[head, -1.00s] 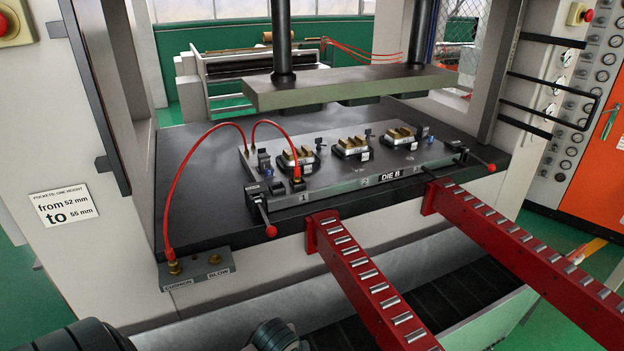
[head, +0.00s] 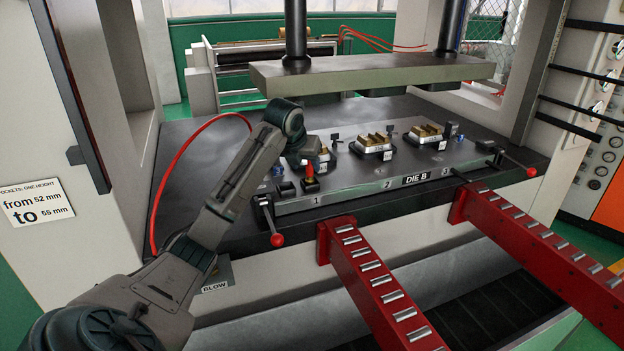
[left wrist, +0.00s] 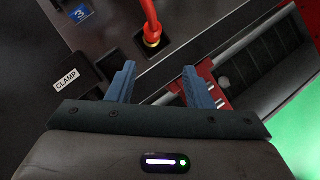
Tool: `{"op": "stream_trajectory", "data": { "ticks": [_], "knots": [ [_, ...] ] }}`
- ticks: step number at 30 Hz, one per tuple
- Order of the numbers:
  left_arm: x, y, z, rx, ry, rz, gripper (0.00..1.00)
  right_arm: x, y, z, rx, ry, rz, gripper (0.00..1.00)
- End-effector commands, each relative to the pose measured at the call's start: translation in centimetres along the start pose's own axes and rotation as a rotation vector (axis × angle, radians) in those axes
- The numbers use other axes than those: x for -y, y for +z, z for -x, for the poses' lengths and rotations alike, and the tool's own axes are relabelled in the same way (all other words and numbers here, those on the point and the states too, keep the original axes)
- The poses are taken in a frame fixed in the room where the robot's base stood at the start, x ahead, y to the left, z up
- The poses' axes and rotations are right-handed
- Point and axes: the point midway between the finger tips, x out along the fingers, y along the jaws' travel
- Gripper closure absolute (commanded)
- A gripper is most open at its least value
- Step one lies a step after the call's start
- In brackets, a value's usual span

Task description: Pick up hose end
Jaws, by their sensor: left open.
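A red hose end with a brass fitting (left wrist: 151,38) stands in a square black socket on the die plate in the left wrist view. In the head view the hose end (head: 309,171) shows at the die's front left, just below my left gripper (head: 304,150). In the left wrist view my left gripper (left wrist: 158,80) is open, its two blue fingers apart with nothing between them. The hose end lies just beyond the fingertips, not between them. The die plate (head: 340,193) is marked DIE B. My right gripper is not in view.
A red-knobbed clamp lever (head: 277,239) sticks out at the die's front left corner. Two red roller rails (head: 375,285) run out from the press bed. The upper press plate (head: 370,73) hangs over the die.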

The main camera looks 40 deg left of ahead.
Motion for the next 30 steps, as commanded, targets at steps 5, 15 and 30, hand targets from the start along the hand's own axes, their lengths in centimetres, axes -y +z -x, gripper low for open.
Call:
{"op": "stream_trajectory", "data": {
  "ticks": [5,15,30],
  "knots": [
    [-1.2,1.8,1.4,0.012,-0.006,-0.097,0.53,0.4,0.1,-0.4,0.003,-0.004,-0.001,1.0],
    [-1.2,2.0,-3.1,0.011,-0.008,-0.105,0.53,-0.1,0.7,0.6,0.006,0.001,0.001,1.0],
    [-1.2,2.0,-8.7,0.012,-0.007,-0.102,0.53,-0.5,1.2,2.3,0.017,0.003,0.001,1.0]
  ]
}}
